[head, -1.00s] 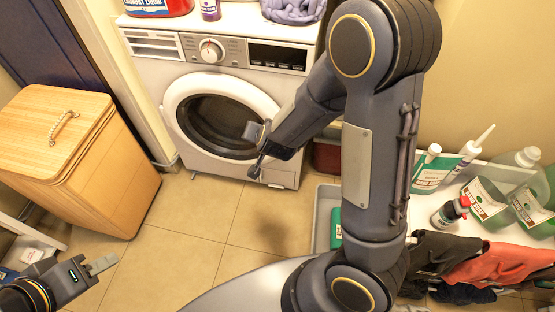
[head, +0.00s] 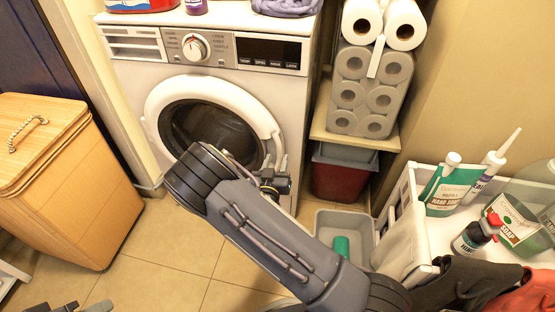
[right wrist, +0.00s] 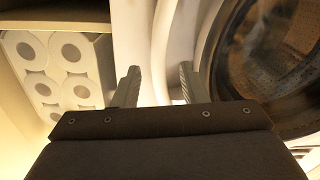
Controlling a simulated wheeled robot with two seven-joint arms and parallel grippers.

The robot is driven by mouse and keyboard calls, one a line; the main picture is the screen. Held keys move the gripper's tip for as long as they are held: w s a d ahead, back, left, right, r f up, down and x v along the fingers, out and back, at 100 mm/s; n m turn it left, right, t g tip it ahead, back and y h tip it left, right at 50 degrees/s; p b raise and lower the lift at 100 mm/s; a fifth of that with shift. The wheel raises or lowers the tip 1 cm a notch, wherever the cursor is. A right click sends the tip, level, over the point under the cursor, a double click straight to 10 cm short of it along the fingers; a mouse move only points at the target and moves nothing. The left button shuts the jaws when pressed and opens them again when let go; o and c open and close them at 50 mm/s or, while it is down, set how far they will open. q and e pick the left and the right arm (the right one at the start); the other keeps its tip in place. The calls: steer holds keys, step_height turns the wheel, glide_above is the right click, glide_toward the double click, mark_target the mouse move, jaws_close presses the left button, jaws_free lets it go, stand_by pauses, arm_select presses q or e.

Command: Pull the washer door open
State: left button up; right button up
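The white washer (head: 125,75) stands at the back of the head view. Its round door (head: 165,92), a white ring around dark glass, looks shut. My right gripper (head: 277,164) is at the door's right edge, with its fingers apart. In the right wrist view the two fingers (right wrist: 158,86) are spread, with the white door rim (right wrist: 175,40) beyond and between them. The dark door glass (right wrist: 275,60) is to their right. I cannot tell whether they touch the rim. My arm hides the door's lower part. My left gripper (head: 68,306) is mostly cut off at the bottom left.
A wooden hamper (head: 75,190) stands left of the washer. A shelf with paper rolls (head: 372,90), a red bin (head: 342,178) and a grey tub (head: 327,222) are on the right. Bottles (head: 450,188) stand at far right. Floor (head: 185,245) is clear between hamper and arm.

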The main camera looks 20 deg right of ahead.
steer(key=shift+x, duration=1.2)
jaws_close()
